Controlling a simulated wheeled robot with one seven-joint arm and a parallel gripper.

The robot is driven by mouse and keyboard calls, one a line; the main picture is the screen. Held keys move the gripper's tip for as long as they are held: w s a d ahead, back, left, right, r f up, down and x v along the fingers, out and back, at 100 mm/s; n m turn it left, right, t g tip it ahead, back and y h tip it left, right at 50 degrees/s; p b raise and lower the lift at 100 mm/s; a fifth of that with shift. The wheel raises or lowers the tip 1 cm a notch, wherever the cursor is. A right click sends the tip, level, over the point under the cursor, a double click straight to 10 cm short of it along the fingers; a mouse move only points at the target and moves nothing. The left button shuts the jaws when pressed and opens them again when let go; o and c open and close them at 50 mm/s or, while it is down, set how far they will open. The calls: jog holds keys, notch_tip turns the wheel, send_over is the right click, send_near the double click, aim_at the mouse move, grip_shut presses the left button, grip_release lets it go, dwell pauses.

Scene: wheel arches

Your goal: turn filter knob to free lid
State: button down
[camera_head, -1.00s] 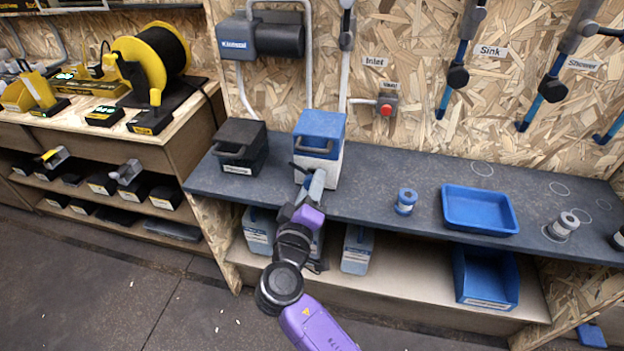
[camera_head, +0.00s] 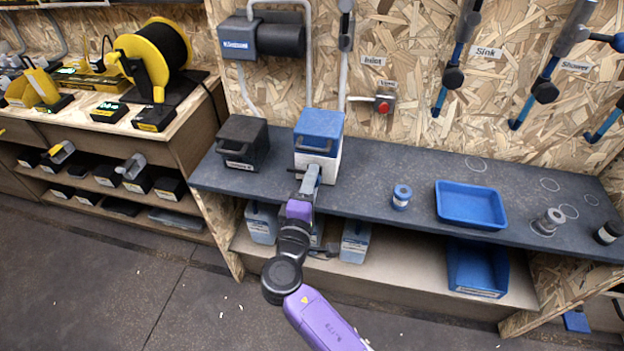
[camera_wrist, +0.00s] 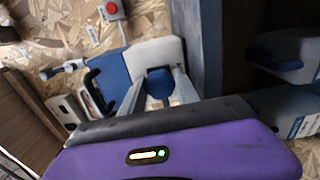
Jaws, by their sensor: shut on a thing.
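The filter box (camera_head: 327,162) stands on the dark bench, with a white body and a blue lid (camera_head: 320,124) that looks closed. My gripper (camera_head: 312,176) is at the lower front of the box in the head view and hides the knob there. In the wrist view, a round blue knob (camera_wrist: 159,82) sits on the box's white front (camera_wrist: 155,51). My gripper's fingers (camera_wrist: 158,92) lie on both sides of the knob, shut on it. The blue lid with its dark handle shows left of the knob in the wrist view (camera_wrist: 108,75).
A black box (camera_head: 243,143) stands left of the filter box. Containers (camera_head: 355,242) stand on the shelf below. A red button (camera_head: 384,106) is on the wall.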

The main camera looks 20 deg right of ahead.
jog(key=shift+a, duration=0.1)
jog(key=c, duration=0.9)
grip_release()
jog(key=v, duration=0.8)
jog(key=shift+p, duration=0.3)
jog(key=shift+w, duration=0.1)
